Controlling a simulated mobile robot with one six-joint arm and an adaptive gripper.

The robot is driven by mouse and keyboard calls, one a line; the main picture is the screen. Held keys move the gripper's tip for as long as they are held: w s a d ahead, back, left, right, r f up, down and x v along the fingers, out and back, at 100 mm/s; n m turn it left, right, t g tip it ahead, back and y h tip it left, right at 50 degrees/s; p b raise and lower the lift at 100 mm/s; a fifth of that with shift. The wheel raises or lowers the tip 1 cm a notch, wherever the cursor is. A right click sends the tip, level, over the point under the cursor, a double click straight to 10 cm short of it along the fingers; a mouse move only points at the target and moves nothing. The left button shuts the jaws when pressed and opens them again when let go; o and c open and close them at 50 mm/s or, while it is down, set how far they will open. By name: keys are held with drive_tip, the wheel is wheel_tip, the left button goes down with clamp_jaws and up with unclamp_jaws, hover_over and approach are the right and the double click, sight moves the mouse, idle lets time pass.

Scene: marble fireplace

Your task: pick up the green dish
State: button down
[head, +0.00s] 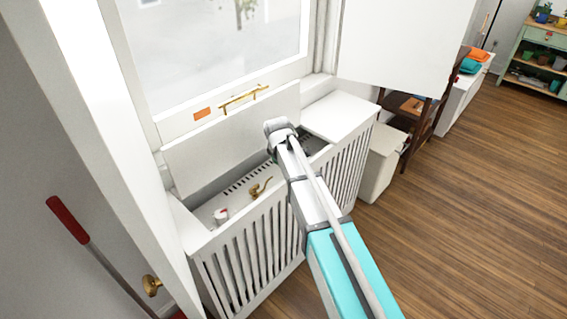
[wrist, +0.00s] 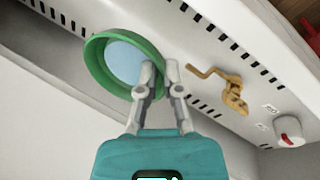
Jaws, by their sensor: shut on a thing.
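The green dish (wrist: 120,60) is in the wrist view, round with a green rim and a pale blue inside. It is over or against the white surface of the radiator compartment; I cannot tell if it touches it. My gripper (wrist: 159,68) is shut on the right edge of the dish, with one finger over the inside and the other outside the rim. In the head view my arm hides the gripper and the dish.
The white slatted radiator cover (head: 250,255) is open below the window, its lid (head: 232,135) raised. Inside are a brass valve handle (wrist: 233,95) and a white knob with red (wrist: 289,131). A white door stands at left. Wood floor (head: 465,200) at right is clear.

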drive_tip(key=shift+r+p, duration=0.55)
drive_tip(key=shift+r, duration=0.25)
drive_tip(key=shift+r, duration=0.1)
drive_tip(key=shift+r+p, duration=0.45)
drive_tip(key=shift+p, duration=0.1)
wheel_tip(320, 180, up, 34)
drive_tip(key=p, duration=3.3)
drive_tip(key=shift+f+p, duration=0.15)
drive_tip(key=shift+p, duration=0.15)
drive_tip(key=shift+f, duration=0.1)
